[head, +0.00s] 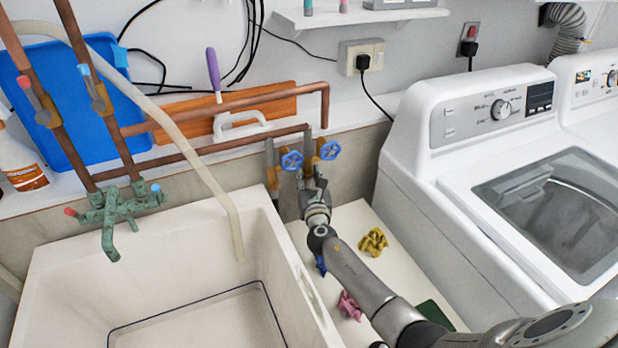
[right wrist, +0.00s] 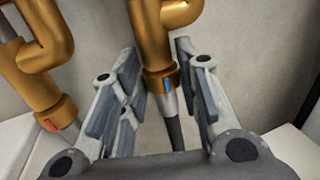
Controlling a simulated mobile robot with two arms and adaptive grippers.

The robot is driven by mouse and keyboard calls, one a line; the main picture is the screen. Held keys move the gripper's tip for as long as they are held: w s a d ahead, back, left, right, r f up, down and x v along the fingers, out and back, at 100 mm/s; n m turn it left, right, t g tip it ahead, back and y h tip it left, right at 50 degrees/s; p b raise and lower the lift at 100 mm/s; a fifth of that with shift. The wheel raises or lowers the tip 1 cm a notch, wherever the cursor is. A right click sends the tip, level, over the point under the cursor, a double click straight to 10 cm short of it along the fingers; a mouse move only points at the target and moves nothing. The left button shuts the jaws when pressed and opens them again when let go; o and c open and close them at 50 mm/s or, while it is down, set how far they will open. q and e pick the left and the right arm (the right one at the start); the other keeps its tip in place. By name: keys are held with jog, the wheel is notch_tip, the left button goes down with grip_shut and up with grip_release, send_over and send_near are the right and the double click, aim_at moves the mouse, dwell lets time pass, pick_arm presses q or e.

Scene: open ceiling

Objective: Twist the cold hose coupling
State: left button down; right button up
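The cold hose coupling (right wrist: 161,82) is a brass collar with a blue mark, at the foot of a brass valve, with a grey hose below it. In the right wrist view it sits between the two fingers of my right gripper (right wrist: 158,65). The fingers are open, with a narrow gap showing on each side. In the head view my right gripper (head: 314,188) is just below the two blue-handled valves and hides the coupling. My left gripper is not in view.
A second brass coupling (right wrist: 58,112) with a red mark is close on the left. A white sink (head: 190,235) is left of my arm and a washing machine (head: 470,190) right. Yellow (head: 373,242) and pink (head: 349,306) items lie on the surface below.

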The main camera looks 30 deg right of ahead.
jog(key=o, duration=0.4)
jog(key=shift+s, duration=0.1)
jog(key=v, duration=0.7)
jog(key=shift+s, duration=0.15)
dwell(0.5)
